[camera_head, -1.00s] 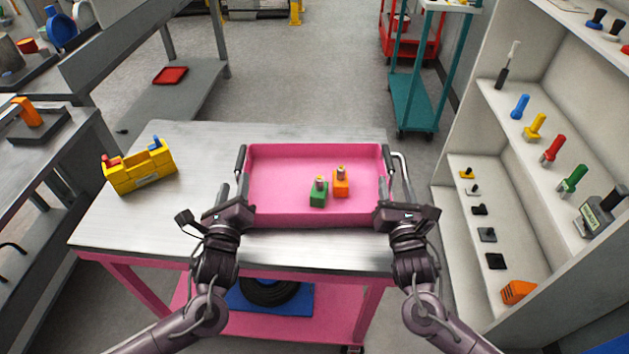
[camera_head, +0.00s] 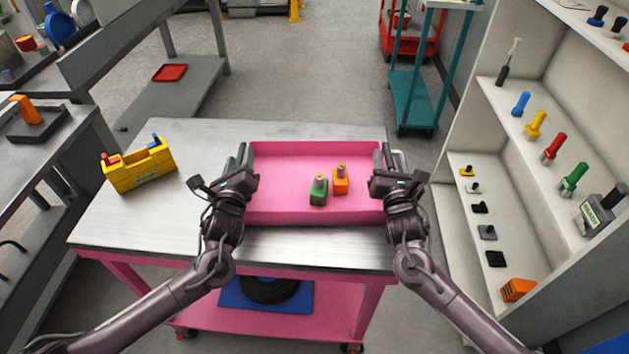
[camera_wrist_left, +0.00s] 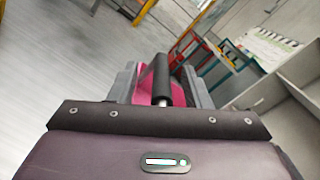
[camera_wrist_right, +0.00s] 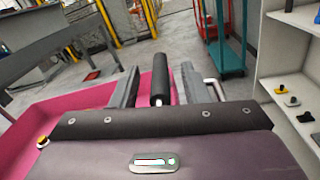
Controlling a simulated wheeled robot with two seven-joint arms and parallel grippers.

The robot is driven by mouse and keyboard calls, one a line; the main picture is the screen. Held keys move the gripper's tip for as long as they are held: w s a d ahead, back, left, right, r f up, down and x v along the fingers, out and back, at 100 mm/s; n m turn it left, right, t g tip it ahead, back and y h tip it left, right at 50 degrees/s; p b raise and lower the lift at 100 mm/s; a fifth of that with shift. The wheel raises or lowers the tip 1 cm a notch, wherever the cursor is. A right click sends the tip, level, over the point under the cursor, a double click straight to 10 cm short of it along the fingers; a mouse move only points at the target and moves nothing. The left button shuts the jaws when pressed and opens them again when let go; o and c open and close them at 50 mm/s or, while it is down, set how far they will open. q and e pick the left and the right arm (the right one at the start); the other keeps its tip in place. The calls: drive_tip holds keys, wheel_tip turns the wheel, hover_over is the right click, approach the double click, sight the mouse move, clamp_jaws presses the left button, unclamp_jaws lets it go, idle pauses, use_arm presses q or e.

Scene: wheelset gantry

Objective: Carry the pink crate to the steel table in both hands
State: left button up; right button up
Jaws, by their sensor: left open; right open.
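The pink crate (camera_head: 285,213) sits on the metal top of a pink cart in the head view. It holds a green block (camera_head: 319,191) and an orange block (camera_head: 341,182), each with a small knob on top. My left gripper (camera_head: 244,158) is open at the crate's left side; in the left wrist view a dark handle bar (camera_wrist_left: 161,78) lies between its fingers. My right gripper (camera_head: 384,158) is open at the crate's right side; in the right wrist view the other handle bar (camera_wrist_right: 160,78) lies between its fingers. Neither gripper is closed on a handle.
The cart's top (camera_head: 140,220) has a yellow caddy (camera_head: 140,170) at its left. Grey workbenches stand at the left. A white shelf (camera_head: 480,130) with several tools stands close at the right. A teal cart (camera_head: 412,100) and red cart are behind. The floor beyond the cart is open.

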use_arm(q)
clamp_jaws()
use_arm(e)
clamp_jaws()
